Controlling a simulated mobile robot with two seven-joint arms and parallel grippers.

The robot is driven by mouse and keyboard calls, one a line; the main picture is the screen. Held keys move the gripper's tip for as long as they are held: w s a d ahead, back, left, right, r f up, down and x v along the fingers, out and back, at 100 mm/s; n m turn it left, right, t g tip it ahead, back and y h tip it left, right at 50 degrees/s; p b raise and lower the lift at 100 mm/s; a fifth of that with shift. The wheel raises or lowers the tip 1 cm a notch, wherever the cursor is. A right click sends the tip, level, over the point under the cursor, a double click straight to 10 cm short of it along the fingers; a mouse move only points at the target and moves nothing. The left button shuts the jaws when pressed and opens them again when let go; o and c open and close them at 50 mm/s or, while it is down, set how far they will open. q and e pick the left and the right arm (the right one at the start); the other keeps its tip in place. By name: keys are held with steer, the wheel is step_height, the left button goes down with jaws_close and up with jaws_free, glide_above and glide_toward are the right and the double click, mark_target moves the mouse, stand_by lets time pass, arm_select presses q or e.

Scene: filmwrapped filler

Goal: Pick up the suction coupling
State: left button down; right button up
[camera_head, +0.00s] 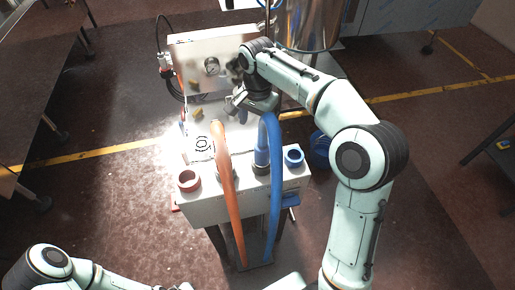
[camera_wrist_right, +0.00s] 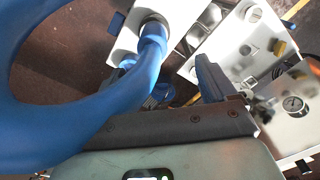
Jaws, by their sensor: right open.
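A white machine box (camera_head: 215,208) carries an orange hose (camera_head: 228,185) and a blue hose (camera_head: 273,190). The blue hose has a grey-dark coupling (camera_head: 262,158) where it meets the box; a collar (camera_wrist_right: 153,28) shows around that hose in the right wrist view. I cannot tell from any label which coupling is the suction one. My right gripper (camera_head: 238,102) is open, above the box and beside the upper bend of the blue hose. In the right wrist view one finger (camera_wrist_right: 210,78) shows clearly, with the blue hose to its left. My left gripper is out of view.
A red ring port (camera_head: 188,180) and a blue ring port (camera_head: 294,157) sit on the box. Behind it stands a panel with a gauge (camera_head: 212,66) and yellow knobs. A metal tank (camera_head: 310,25) stands behind.

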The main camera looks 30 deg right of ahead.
mark_target(262, 142)
steer(key=f, duration=0.2)
steer(key=s+f, duration=0.1)
steer(key=f, duration=0.2)
steer(key=shift+s+f+b, duration=0.15)
steer(key=shift+b, duration=0.25)
steer(key=shift+w+d+f, duration=0.1)
steer(key=shift+w+f, duration=0.05)
steer(key=shift+f, duration=0.3)
steer(key=shift+w+d+f, duration=0.1)
steer(key=shift+f, duration=0.35)
steer(key=f, duration=0.1)
steer(key=d+f, duration=0.1)
steer(key=f, duration=0.1)
steer(key=shift+s+f, duration=0.15)
steer(key=shift+f, duration=0.65)
steer(key=shift+a, duration=0.1)
steer(key=c, duration=1.3)
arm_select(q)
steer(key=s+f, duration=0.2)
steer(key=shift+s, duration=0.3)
arm_select(e)
steer(key=shift+c, duration=1)
steer(key=shift+r, duration=0.15)
